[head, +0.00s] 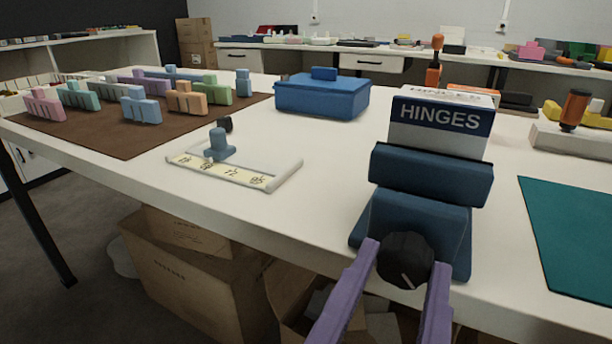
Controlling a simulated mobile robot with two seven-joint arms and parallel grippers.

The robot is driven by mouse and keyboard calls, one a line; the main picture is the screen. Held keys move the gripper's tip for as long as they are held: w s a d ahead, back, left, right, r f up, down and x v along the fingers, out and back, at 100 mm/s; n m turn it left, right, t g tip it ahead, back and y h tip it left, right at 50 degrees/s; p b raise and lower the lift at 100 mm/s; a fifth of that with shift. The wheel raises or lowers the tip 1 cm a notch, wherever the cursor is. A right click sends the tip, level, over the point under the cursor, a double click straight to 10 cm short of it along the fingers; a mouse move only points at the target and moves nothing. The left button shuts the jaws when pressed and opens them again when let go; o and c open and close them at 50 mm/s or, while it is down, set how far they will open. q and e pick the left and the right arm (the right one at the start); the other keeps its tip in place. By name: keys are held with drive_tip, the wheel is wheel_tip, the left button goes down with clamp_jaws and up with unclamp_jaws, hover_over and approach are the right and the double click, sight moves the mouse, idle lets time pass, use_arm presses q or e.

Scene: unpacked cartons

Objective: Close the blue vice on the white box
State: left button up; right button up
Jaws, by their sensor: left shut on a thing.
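The blue vice (430,177) stands at the table's front edge, right of centre. Its near jaw is a dark blue block, and a round black knob (404,258) with a light mark faces me. The white box (440,128), with a dark band reading HINGES, stands upright just behind the near jaw, which hides its lower part. I cannot tell whether jaw and box touch. The far jaw is hidden. My left gripper (405,264) has purple fingers, one on each side of the knob, and is shut on it. My right gripper is not in view.
A teal mat (575,235) lies right of the vice. A white tray with a number strip (285,180) and a blue lidded box (322,97) stand to the left. Several coloured blocks stand on a brown mat (125,142). Cartons (195,275) sit below the table edge.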

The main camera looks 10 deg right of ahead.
use_arm(q)
clamp_jaws()
drive_tip(key=shift+m, duration=0.4)
